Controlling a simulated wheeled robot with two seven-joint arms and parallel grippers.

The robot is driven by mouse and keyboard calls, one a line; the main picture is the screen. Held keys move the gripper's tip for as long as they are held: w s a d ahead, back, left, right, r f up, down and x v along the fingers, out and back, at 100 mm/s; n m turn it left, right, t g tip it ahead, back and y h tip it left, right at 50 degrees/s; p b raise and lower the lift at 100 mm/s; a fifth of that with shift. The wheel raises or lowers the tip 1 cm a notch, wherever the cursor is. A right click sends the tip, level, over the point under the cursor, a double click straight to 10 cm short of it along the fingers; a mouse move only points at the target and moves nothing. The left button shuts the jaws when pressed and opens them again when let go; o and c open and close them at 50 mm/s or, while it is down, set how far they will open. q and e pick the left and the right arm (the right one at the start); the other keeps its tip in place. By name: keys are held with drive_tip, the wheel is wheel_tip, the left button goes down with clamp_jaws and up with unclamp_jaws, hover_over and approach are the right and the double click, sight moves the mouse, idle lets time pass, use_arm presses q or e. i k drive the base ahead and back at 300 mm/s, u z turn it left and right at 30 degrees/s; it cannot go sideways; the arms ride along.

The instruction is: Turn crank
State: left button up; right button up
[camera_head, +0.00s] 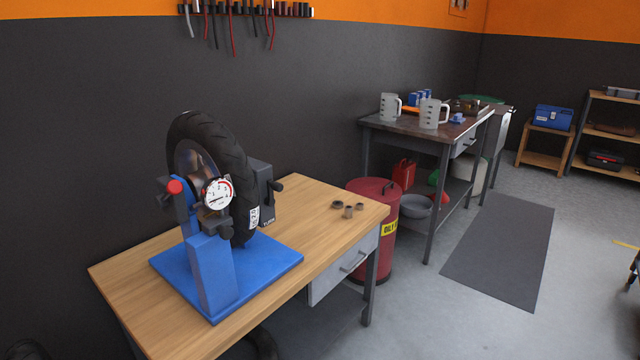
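A tire balancing stand with a blue base plate (280,258) and a blue upright post (212,272) stands on a wooden workbench (130,275). A black tire (222,140) is mounted upright on it. A round white dial gauge (218,194) faces me in front of the wheel. A red knob (174,187) sits at the left of the stand. A dark grey box (262,180) at the right of the tire has a small black handle (276,186), which may be the crank. Neither of my grippers can be made out in this view.
A red oil waste can (378,235) stands just behind that end. A second bench (400,123) holds metal jugs. A dark mat (500,250) lies on open floor at right. Dark, partly cut-off objects show at the bottom and right edges.

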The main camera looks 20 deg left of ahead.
sight(269, 201)
drive_tip(key=i, duration=0.95)
drive_tip(key=u, duration=2.05)
